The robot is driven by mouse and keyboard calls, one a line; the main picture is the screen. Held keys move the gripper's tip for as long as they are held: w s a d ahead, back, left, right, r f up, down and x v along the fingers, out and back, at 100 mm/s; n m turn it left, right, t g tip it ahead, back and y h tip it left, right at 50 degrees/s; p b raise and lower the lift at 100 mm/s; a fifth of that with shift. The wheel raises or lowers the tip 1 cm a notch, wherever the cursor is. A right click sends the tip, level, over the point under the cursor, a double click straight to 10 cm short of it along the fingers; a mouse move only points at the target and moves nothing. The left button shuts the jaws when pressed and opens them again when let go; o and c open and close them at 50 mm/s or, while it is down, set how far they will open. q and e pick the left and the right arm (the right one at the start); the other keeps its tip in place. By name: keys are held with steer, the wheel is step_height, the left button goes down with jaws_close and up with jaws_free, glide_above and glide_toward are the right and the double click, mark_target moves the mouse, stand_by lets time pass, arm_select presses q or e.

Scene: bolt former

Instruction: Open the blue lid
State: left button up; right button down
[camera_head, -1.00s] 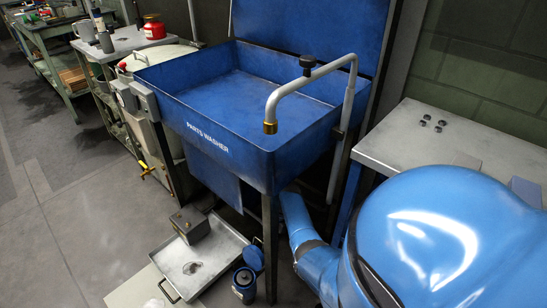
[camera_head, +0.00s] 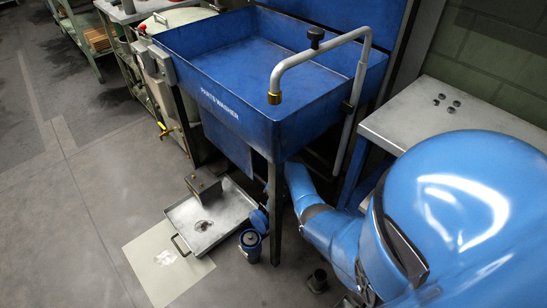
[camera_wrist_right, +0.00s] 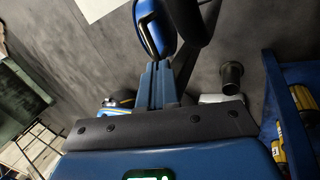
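A small blue canister (camera_head: 250,246) stands on the floor by the washer's front leg. A round blue lid (camera_head: 260,221) shows tilted up at its back edge. In the right wrist view a blue rounded piece (camera_wrist_right: 148,28), apparently this lid, lies just past my right gripper (camera_wrist_right: 165,68). The right fingers are close together; whether they touch the lid I cannot tell. The right gripper is not clear in the head view. My left gripper is in no view now.
The blue parts washer (camera_head: 235,112) with its bent faucet (camera_head: 320,52) stands over the canister. A metal tray (camera_head: 228,222) and a pale mat (camera_head: 150,282) lie to its left. A dark cup (camera_head: 318,281) stands right of it. Floor at left is clear.

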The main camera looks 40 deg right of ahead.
steer(key=shift+s+a+f, duration=0.1)
steer(key=shift+f, duration=0.05)
steer(key=p+v, duration=0.3)
steer(key=v, duration=0.4)
steer(key=shift+r+p, duration=0.35)
steer(key=shift+r, duration=0.05)
steer(key=shift+s+f, duration=0.1)
